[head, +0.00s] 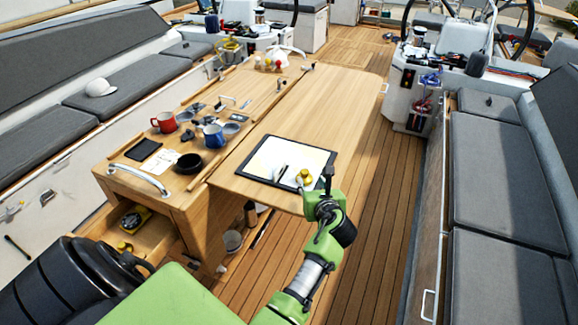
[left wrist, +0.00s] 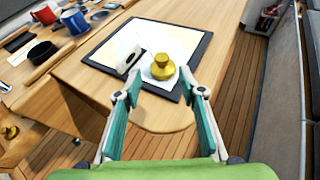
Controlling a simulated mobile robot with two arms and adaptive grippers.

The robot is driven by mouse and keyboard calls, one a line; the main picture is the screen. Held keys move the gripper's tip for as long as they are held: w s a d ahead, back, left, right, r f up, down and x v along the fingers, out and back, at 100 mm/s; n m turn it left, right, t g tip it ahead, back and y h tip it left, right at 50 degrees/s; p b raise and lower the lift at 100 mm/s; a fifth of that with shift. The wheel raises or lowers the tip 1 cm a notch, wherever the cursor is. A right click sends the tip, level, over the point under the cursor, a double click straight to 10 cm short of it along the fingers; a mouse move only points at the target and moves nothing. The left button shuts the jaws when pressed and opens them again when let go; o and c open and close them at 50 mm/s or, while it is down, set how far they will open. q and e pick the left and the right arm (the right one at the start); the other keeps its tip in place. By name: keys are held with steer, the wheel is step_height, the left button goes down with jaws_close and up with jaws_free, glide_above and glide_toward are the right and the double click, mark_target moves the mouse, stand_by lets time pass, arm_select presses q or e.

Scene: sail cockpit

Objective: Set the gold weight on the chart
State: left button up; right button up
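The gold weight (head: 305,176) is a round knobbed piece on the near right part of the chart (head: 270,158). The chart lies on a dark board on the wooden table. In the left wrist view the weight (left wrist: 163,68) stands upright just beyond and between my left fingertips, apart from both. My left gripper (head: 317,184) is open and empty at the table's near edge; its spread teal-padded fingers (left wrist: 160,94) show in the left wrist view. Another gold piece (head: 125,247) sits in the open drawer at the lower left. My right gripper is not in view.
A white-and-dark object (left wrist: 129,52) lies on the chart left of the weight. A red mug (head: 164,122), a blue mug (head: 213,137) and a black bowl (head: 189,163) stand on the table's left part. The table beyond the chart is clear.

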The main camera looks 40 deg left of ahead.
arm_select(q)
steer(key=shift+s, duration=0.1)
steer(key=s+d+n+t+h, duration=0.1)
steer(key=d+n+t+h, duration=0.4)
steer(key=d+n, duration=0.6)
steer(key=s+d+f+n+g+h, duration=0.2)
steer(key=s+f, duration=0.3)
steer(key=f, duration=0.5)
steer(key=s+d+f+n+g+h, duration=0.15)
steer(key=s+f, duration=0.35)
steer(key=f, duration=0.5)
steer(key=s+d+f+n+g+h, duration=0.1)
steer(key=s+f+n+g, duration=0.15)
steer(key=s+f, duration=0.45)
steer(key=s+a+f+n+g, duration=0.1)
steer(key=s+f+n+g, duration=0.1)
steer(key=s+f, duration=0.5)
steer(key=s+a+f+n+g, duration=0.1)
steer(key=s+f+n+g, duration=0.2)
steer(key=s+f, duration=0.4)
steer(key=s+a+f+n+g, duration=0.2)
steer(key=s+f, duration=0.6)
steer(key=s, duration=1.3)
steer(key=shift+s+n, duration=0.15)
steer(key=shift+n, duration=0.35)
steer(key=shift+f, duration=0.1)
